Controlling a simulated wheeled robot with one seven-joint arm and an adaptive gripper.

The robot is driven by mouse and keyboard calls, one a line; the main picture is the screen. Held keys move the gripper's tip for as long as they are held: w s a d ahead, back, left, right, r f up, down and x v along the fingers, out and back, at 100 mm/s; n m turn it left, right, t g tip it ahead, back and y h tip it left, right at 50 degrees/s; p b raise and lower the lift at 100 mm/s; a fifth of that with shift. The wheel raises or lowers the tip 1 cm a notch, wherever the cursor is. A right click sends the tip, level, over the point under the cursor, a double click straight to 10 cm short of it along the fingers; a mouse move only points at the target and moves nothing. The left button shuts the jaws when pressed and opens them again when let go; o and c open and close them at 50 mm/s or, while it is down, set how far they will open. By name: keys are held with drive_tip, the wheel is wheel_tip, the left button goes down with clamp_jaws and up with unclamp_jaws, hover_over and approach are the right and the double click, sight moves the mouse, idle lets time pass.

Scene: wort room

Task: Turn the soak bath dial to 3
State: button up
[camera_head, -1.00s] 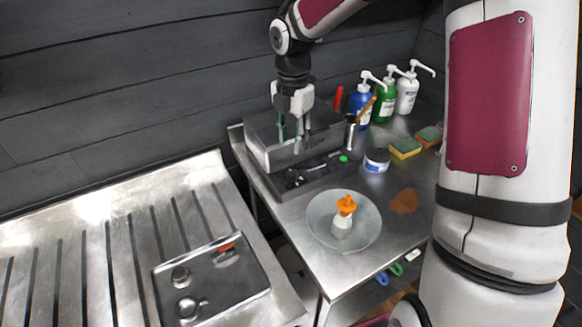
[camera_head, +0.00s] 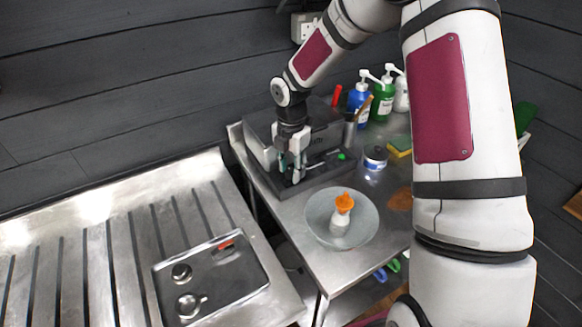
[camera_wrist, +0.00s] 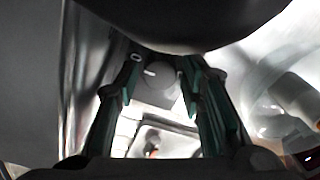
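The soak bath (camera_head: 325,125) is a steel box with a dark front panel (camera_head: 325,172) at the back of the steel bench. A green light (camera_head: 341,156) shows on the panel. My gripper (camera_head: 296,176) points down in front of the panel's left part and hides the dial in the head view. In the wrist view the dial (camera_wrist: 160,82) is a grey round knob with a pale pointer mark towards its upper left. My gripper's fingers (camera_wrist: 160,85) stand apart on both sides of it. I cannot tell whether they touch it.
A grey bowl (camera_head: 316,222) with an orange-topped white bottle (camera_head: 341,215) stands in front of the bath. A white-lidded tub (camera_head: 376,157), a sponge (camera_head: 399,146) and pump bottles (camera_head: 359,98) are at the right. A steel drainer (camera_head: 125,235) lies left, beyond a gap.

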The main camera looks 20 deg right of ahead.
clamp_jaws()
